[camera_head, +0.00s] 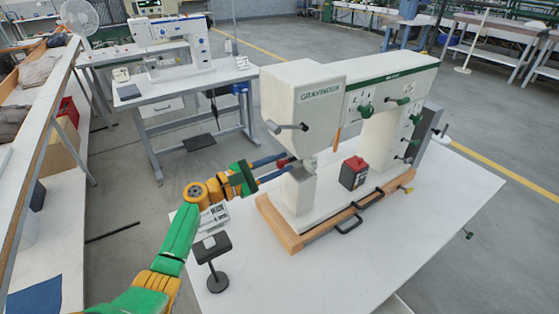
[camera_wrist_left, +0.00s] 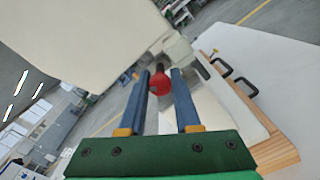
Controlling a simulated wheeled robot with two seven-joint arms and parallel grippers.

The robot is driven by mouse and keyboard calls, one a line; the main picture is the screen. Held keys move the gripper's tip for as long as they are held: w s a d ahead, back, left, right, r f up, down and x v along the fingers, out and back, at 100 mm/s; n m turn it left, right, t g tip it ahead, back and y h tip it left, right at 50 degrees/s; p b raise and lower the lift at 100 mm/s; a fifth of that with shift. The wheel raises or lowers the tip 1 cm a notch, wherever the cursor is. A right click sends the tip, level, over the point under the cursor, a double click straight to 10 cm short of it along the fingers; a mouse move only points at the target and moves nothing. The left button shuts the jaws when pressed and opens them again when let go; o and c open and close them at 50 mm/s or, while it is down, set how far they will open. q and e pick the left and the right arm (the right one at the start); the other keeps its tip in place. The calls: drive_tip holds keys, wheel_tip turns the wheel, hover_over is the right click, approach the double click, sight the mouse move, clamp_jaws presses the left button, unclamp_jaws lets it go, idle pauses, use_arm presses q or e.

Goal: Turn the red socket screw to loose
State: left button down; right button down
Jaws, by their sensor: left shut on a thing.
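The red socket screw (camera_wrist_left: 160,84) shows in the left wrist view as a round red head between the two blue fingers, close to both. In the head view only a small red part of it (camera_head: 283,162) shows at the front of the white eyelet press (camera_head: 310,110), under its head. My left gripper (camera_head: 288,162) reaches in from the left and is shut on the screw. Its fingers also show in the left wrist view (camera_wrist_left: 160,76). The screw's turn position cannot be told. My right gripper is not in view.
The press stands on a wooden base (camera_head: 294,240) on a white table (camera_head: 450,190). A black box with a red top (camera_head: 353,172) stands by its column. A black stand (camera_head: 213,260) and a printed card (camera_head: 214,215) are near my left arm. The table's front right is clear.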

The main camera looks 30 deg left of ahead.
use_arm(q)
drive_tip(key=shift+n, duration=0.3)
drive_tip(key=c, duration=0.6)
unclamp_jaws()
drive_tip(key=b+v, duration=0.1)
drive_tip(key=v, duration=0.6)
drive_tip(key=shift+b, duration=0.35)
